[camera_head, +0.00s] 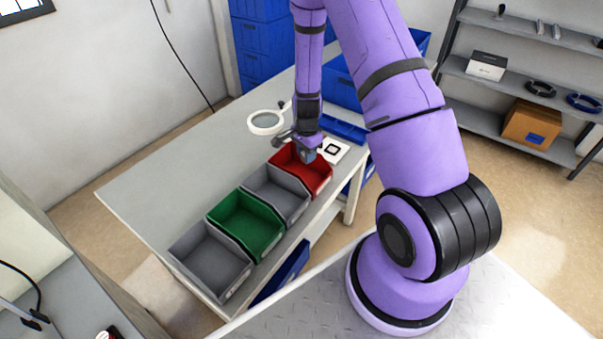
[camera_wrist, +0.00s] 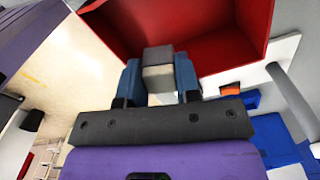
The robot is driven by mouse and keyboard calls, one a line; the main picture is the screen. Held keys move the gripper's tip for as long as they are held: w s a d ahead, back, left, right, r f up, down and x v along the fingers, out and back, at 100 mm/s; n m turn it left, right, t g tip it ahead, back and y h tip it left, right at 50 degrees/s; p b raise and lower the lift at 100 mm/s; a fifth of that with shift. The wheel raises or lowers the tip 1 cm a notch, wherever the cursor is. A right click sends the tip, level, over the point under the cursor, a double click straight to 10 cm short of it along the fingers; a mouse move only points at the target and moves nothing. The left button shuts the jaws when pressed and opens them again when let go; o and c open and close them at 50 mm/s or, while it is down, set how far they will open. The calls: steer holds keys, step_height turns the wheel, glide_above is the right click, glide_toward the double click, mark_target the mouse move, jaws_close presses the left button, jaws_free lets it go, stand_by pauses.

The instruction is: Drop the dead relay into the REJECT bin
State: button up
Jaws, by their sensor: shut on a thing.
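My gripper (camera_head: 306,155) hangs over the red bin (camera_head: 318,179), the bin farthest right in the row, in the head view. In the wrist view its two blue fingers (camera_wrist: 159,80) are shut on a small grey, boxy relay (camera_wrist: 158,56), one finger on each side. The red bin (camera_wrist: 225,40) opens right beyond the relay. In the head view the relay is too small to make out at the fingertips. I cannot read a REJECT label on any bin.
A grey bin (camera_head: 272,196), a green bin (camera_head: 240,228) and another grey bin (camera_head: 207,262) continue the row along the table (camera_head: 150,195). A ring magnifier (camera_head: 265,122) lies behind the row. A white card with a black square (camera_head: 333,149) is right of the red bin.

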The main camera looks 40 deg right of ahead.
steer(key=shift+f, duration=0.4)
steer(key=o, duration=1)
step_height(320, 180, up, 11)
steer(key=shift+f, duration=0.1)
